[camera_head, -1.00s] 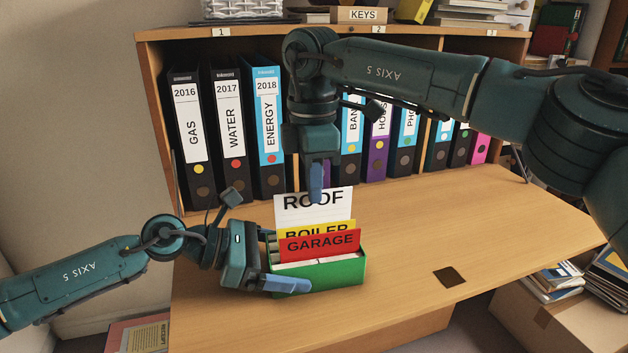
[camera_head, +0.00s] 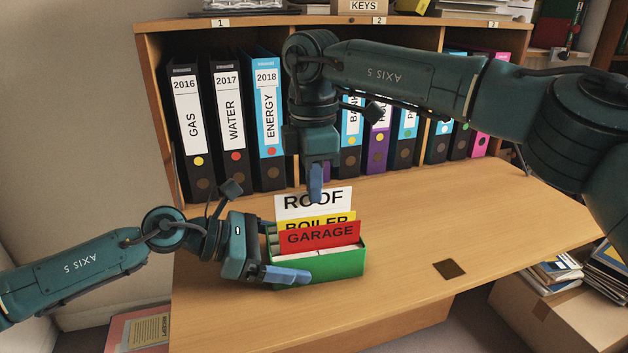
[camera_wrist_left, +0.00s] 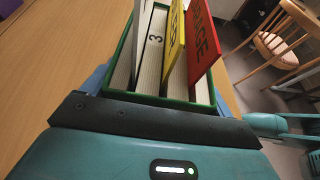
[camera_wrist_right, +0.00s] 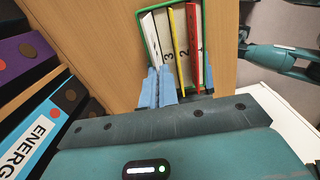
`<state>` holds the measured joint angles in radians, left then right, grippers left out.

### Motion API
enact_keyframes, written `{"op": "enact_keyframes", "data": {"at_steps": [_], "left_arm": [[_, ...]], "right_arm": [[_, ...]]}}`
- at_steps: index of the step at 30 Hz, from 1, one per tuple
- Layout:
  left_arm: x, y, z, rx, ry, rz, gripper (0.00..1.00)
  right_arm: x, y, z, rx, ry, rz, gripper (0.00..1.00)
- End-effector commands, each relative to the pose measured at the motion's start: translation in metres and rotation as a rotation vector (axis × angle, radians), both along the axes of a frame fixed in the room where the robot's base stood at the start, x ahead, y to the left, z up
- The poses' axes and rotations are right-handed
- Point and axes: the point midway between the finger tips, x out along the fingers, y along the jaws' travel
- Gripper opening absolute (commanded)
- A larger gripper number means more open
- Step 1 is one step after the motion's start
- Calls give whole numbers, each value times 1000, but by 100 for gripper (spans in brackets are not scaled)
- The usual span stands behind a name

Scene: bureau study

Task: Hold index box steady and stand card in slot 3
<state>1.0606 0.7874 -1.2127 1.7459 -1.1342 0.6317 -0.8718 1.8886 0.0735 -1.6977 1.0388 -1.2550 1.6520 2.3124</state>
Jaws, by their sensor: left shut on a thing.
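The green index box (camera_head: 335,266) stands on the desk, holding a yellow BOILER card (camera_head: 345,217) and a red GARAGE card (camera_head: 335,236). My left gripper (camera_head: 282,258) is shut on the box from its left end, one finger along the front wall. My right gripper (camera_head: 316,184) comes from above, its fingers closed on the top edge of the white ROOF card (camera_head: 300,213), behind the yellow one. In the right wrist view, the white card (camera_wrist_right: 151,40) is beside the part marked 3, on the side away from the yellow card. Its lower edge is hidden.
Binders (camera_head: 233,125) line the shelf behind the box, close to my right gripper. The desk (camera_head: 420,220) is clear to the right, except for a dark square (camera_head: 449,269) near its front edge. A cardboard box (camera_head: 560,310) stands at the lower right.

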Motion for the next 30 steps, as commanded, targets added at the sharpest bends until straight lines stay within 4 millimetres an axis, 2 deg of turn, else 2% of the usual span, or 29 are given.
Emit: {"op": "enact_keyframes", "data": {"at_steps": [30], "left_arm": [[0,0,0,0,1,-1,46]], "right_arm": [[0,0,-16,0,1,-1,0]]}}
